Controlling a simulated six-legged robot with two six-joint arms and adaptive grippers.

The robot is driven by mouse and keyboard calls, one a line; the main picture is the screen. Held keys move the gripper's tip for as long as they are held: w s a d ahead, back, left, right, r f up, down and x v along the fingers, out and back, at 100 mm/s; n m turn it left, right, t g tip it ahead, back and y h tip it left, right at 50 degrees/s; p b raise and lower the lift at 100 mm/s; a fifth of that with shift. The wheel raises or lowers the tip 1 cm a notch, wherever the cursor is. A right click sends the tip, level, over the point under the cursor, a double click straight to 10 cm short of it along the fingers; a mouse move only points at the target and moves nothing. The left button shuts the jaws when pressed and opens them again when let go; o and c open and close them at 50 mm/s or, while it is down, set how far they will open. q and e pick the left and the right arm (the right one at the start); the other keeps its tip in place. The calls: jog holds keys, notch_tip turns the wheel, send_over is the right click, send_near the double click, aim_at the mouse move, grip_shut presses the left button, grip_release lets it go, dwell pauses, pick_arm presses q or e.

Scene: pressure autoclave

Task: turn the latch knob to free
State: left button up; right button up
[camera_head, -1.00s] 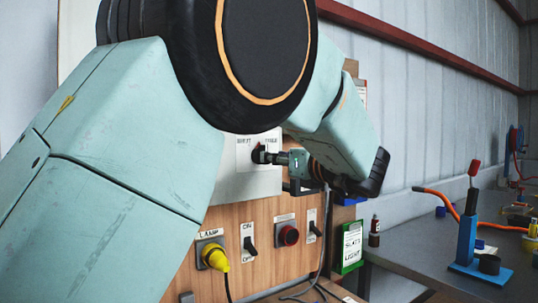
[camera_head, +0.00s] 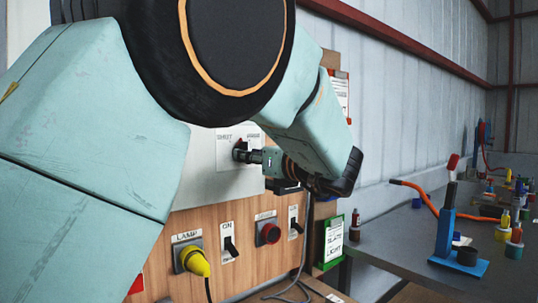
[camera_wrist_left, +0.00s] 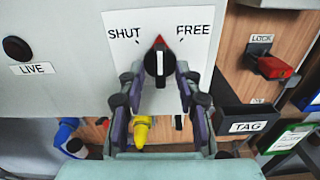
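The latch knob (camera_wrist_left: 159,66) is black with a white bar and a red pointer tip on a white plate (camera_wrist_left: 120,22). In the left wrist view the pointer stands about upright, between the words SHUT and FREE. My left gripper (camera_wrist_left: 160,78) has one finger on each side of the knob, and its fingertips appear to press on it. In the head view my left gripper (camera_head: 254,156) reaches the knob (camera_head: 240,153) from the right. My left arm hides part of the panel. My right gripper is not in view.
Below are a yellow lamp plug (camera_head: 194,260), toggle switches and a red button (camera_head: 269,233). A black TAG holder (camera_wrist_left: 246,122) and a red lock handle (camera_wrist_left: 272,66) are to the right of the knob. A bench (camera_head: 390,243) with a blue stand (camera_head: 447,235) stands further right.

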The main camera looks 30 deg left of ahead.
pick_arm(q)
jog(key=shift+s+d+r, duration=0.25)
jog(key=shift+s+d, duration=0.05)
jog(key=shift+d, duration=0.1)
jog(key=shift+w+a+f, duration=0.4)
jog(key=shift+w+a, duration=0.05)
jog(key=c, duration=0.4)
jog(key=shift+c, duration=1.1)
jog(key=shift+s+d+r, duration=0.2)
jog(key=shift+s+r, duration=0.05)
grip_shut()
jog(key=shift+w, duration=0.1)
jog(key=shift+a, duration=0.1)
